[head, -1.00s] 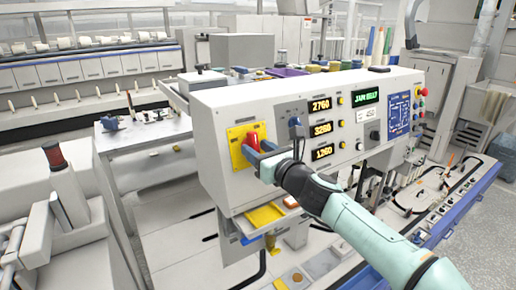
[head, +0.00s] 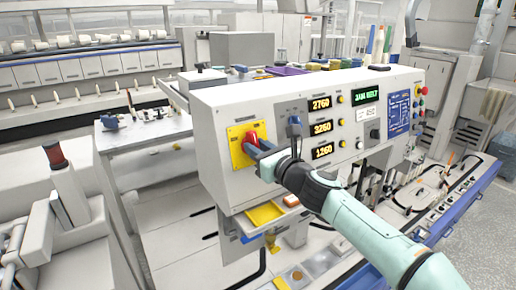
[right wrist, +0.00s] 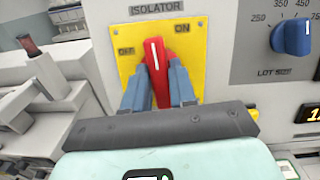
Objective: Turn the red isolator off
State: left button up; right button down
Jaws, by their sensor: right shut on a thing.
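The red isolator handle (right wrist: 157,62) sits on a yellow plate (right wrist: 192,40) on the front of the white control panel. In the right wrist view the plate reads OFF at upper left and ON at upper right. The handle's white mark points nearly straight up, between the two words. The isolator also shows in the head view (head: 252,137). My right gripper (right wrist: 159,85) is shut on the handle, one blue finger on each side of it. The fingers hide the handle's lower sides. My left gripper is not in view.
A blue LOT SIZE knob (right wrist: 291,37) is to the right of the isolator. Number displays (head: 321,127) and buttons are further right on the panel. A yellow tray (head: 264,213) sticks out below.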

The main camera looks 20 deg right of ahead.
jog(key=n, duration=0.2)
jog(key=n+y, duration=0.1)
jog(key=n, duration=0.2)
jog(key=shift+d+g+y+p, duration=0.1)
jog(key=shift+g+y+p, duration=0.2)
jog(key=shift+p, duration=0.05)
jog(key=n+g, duration=0.1)
jog(key=n, duration=0.4)
jog(key=shift+y+p, duration=0.35)
jog(key=shift+y, duration=0.05)
jog(key=n+g+p, duration=0.1)
jog(key=n, duration=0.4)
jog(key=shift+r+y, duration=0.15)
jog(key=shift+y, duration=0.15)
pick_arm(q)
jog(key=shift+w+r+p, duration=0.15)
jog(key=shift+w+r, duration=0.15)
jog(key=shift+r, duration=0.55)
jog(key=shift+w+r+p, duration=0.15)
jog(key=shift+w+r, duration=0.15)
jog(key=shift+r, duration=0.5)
pick_arm(e)
jog(key=shift+n+g, duration=0.6)
jog(key=shift+n, duration=1.3)
jog(key=c, duration=1)
grip_release()
